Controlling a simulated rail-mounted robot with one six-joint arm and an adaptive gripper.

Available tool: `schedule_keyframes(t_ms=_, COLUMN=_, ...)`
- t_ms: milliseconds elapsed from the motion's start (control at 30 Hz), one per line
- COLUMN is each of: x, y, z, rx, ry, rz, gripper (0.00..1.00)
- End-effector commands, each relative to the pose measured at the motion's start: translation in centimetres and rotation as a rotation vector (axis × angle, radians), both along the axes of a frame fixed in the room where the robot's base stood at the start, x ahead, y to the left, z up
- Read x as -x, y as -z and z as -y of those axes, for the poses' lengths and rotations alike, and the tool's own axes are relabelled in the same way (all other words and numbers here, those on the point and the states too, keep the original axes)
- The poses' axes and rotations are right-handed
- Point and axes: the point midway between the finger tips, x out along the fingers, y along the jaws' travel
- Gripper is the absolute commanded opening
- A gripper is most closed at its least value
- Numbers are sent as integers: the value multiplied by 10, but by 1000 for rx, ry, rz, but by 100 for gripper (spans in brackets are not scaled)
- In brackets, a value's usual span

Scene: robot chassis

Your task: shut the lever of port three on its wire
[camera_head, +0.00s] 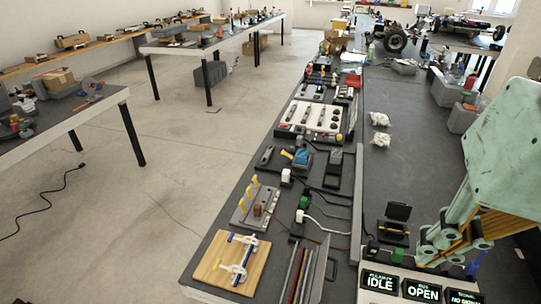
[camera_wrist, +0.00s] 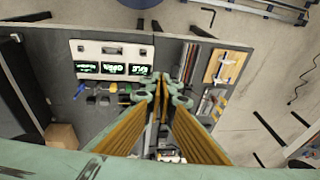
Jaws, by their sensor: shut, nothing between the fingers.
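A grey block (camera_head: 243,214) with several upright yellow levers (camera_head: 256,190) stands on the bench in the head view, behind a wooden board. It looks like the lever block, but port numbers and a wire in it are too small to tell. The yellow levers also show small in the wrist view (camera_wrist: 218,104), right of my fingers. My gripper (camera_head: 428,248) is at the right of the head view, above the bench and well apart from the block. Its fingertips (camera_wrist: 164,88) are together and empty in the wrist view.
The wooden board (camera_head: 232,262) with white and blue clamps lies in front of the block. A display panel (camera_head: 418,289) reads IDLE and OPEN near my gripper. White and green wires (camera_head: 330,216) run right of the block. The dark bench surface (camera_head: 405,165) is mostly bare.

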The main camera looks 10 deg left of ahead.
Motion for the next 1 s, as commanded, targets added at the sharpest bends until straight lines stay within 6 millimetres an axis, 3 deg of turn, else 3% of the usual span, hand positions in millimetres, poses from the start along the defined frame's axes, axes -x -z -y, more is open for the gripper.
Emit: schedule_keyframes(t_ms=1000, x=-53, y=15, z=-80, rx=-319, ry=459, rz=-317, gripper=0)
